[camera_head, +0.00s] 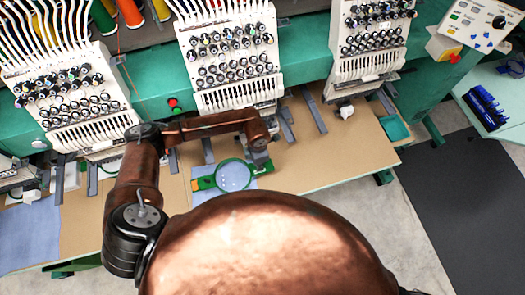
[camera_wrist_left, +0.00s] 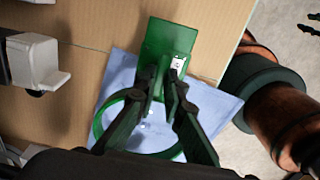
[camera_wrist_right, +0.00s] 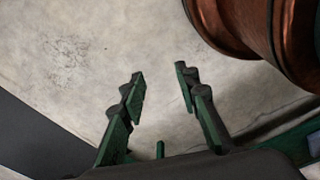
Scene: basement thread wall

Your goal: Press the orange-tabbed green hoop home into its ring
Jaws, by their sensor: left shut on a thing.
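The green hoop (camera_head: 216,176) lies over a pale blue cloth (camera_head: 248,184) on the tan table, with an orange tab (camera_head: 195,184) at its left end. My left gripper (camera_head: 262,163) is at the hoop's right side. In the left wrist view, its fingers (camera_wrist_left: 166,76) are shut on a green piece of the hoop beside a small white label, with a flat green plate (camera_wrist_left: 168,36) beyond. Fingers hide part of the hoop's rim (camera_wrist_left: 98,122). I cannot tell how the hoop sits in its ring. My right gripper (camera_wrist_right: 160,74) is open and empty above the concrete floor.
White embroidery heads (camera_head: 228,55) with several black knobs stand along the green machine beam behind the table. Grey metal arms (camera_head: 314,112) jut over the table. A teal tray (camera_head: 394,127) sits at the right end. Table to the hoop's right is mostly clear.

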